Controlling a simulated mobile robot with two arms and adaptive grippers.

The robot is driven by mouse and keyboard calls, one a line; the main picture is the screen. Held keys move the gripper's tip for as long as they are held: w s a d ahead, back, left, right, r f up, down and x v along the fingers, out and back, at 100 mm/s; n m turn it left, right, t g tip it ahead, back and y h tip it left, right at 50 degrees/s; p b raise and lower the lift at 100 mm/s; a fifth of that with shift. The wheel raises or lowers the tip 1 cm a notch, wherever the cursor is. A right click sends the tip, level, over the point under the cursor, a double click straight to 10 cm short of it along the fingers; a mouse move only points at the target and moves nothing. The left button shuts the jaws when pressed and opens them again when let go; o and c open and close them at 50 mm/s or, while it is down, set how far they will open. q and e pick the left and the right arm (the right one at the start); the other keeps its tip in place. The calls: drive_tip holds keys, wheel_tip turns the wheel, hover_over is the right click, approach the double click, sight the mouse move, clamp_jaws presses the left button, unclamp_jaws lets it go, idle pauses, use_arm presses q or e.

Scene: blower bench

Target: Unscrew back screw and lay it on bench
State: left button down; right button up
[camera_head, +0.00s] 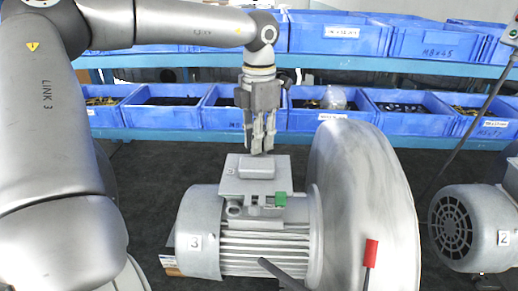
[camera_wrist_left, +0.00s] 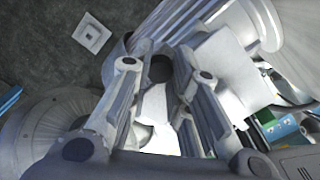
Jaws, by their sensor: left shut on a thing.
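The blower motor (camera_head: 265,250), labelled 3, stands on the bench with a terminal box (camera_head: 245,175) on top. My left gripper (camera_head: 262,146) points down just behind that box, in the head view. It is shut on a small dark round piece (camera_wrist_left: 161,68) between its fingertips in the wrist view; I take this for the back screw. Its shaft and tip are hidden, and I cannot tell whether it still touches the motor. The motor's finned body also shows in the wrist view (camera_wrist_left: 285,45). My right gripper is not in view.
A large round blower housing (camera_head: 350,190) stands right of the motor. A green block (camera_head: 281,198) sits on the motor. Another motor (camera_head: 475,230), labelled 2, stands at right. Blue bins (camera_head: 165,117) line the shelves behind. A red piece (camera_head: 371,253) shows in front.

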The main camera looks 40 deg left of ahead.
use_arm(q)
drive_tip(key=n+b, duration=0.1)
drive_tip(key=n, duration=0.1)
drive_tip(key=shift+f+n, duration=0.1)
drive_tip(key=shift+n, duration=0.5)
drive_tip(key=shift+r, duration=0.2)
drive_tip(key=shift+r+p, duration=0.3)
drive_tip(key=shift+r, duration=0.3)
drive_tip(key=shift+r+p, duration=1.4)
drive_tip(key=shift+r, duration=0.55)
drive_tip(key=shift+f, duration=0.1)
